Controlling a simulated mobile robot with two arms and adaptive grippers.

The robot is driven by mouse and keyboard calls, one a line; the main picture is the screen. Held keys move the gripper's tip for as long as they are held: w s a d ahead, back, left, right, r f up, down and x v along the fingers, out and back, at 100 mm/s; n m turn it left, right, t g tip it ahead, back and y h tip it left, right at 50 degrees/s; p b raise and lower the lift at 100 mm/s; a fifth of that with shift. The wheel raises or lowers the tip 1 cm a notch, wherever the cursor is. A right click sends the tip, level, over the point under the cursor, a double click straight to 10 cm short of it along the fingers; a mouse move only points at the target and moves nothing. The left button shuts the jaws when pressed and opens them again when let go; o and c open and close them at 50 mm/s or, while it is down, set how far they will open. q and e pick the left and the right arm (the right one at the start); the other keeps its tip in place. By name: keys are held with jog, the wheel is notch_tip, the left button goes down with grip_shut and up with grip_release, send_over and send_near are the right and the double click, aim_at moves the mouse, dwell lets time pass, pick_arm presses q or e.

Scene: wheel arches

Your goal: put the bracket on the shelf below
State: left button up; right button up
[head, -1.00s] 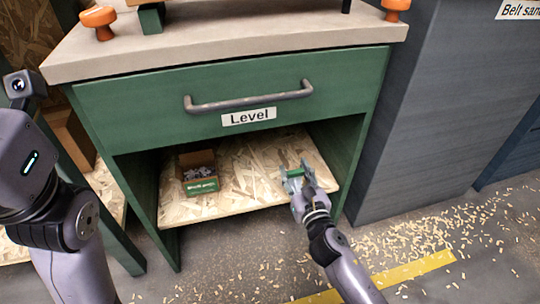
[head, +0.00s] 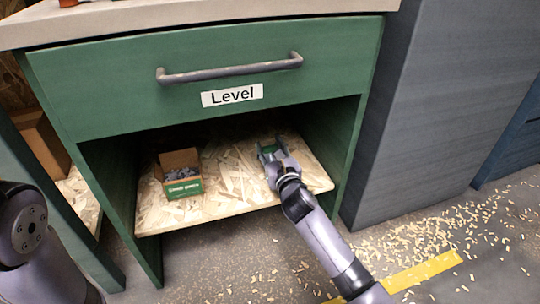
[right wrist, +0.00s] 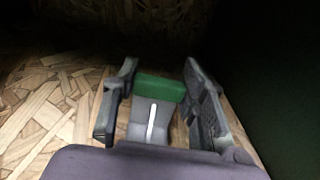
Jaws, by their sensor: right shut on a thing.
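The bracket (head: 268,149) shows as a small green piece between the fingers of my right gripper (head: 271,147). In the right wrist view the green bracket (right wrist: 160,87) spans the gap between the two fingers (right wrist: 160,100), and my right gripper is shut on it. The chipboard shelf (head: 230,190) lies under the drawer, and my right gripper is inside the opening over its right part. I cannot tell whether the bracket touches the shelf. My left gripper is out of view; only part of the left arm shows.
An open cardboard box with a green label (head: 183,187) stands on the left of the shelf. The green drawer front (head: 130,105), labelled Level, with its handle (head: 230,68), is above. The cabinet's right side wall is close to my right gripper. The shelf's middle is clear.

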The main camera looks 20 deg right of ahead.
jog(key=shift+f, duration=0.1)
jog(key=o, duration=1.2)
